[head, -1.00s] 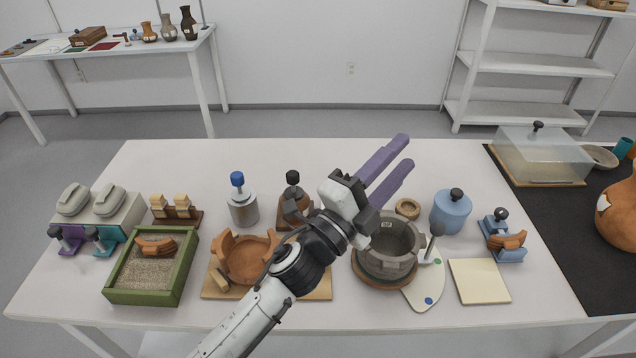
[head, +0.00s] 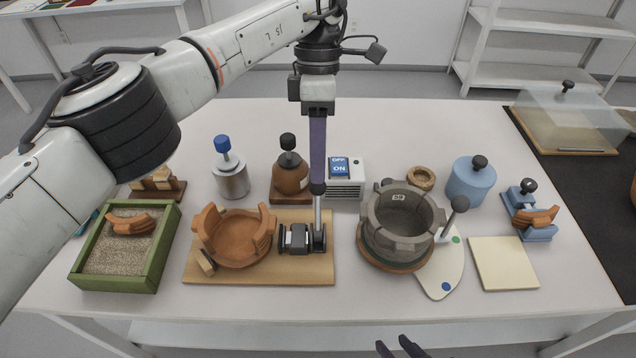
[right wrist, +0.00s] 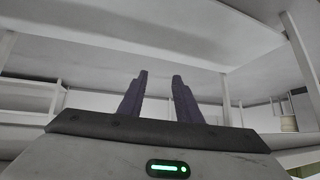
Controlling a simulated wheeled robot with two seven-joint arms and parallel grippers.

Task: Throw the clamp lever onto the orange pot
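The orange pot (head: 237,251), a broken-rimmed bowl with upright sherds, sits on a wooden board (head: 262,274) in the head view. A dark clamp (head: 295,238) stands on the board just right of it. The clamp lever (head: 318,213) is a thin metal rod standing upright with a dark knob. My left gripper (head: 318,184) points straight down with its fingertips at the knob. Its purple fingers overlap edge-on, so their gap is hidden. My right gripper (head: 400,348) is low at the front edge, away from the clamp; its fingers are apart and empty in the right wrist view (right wrist: 158,78).
A grey pot (head: 388,257) stands right of the board, and a green sand tray (head: 152,270) left of it.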

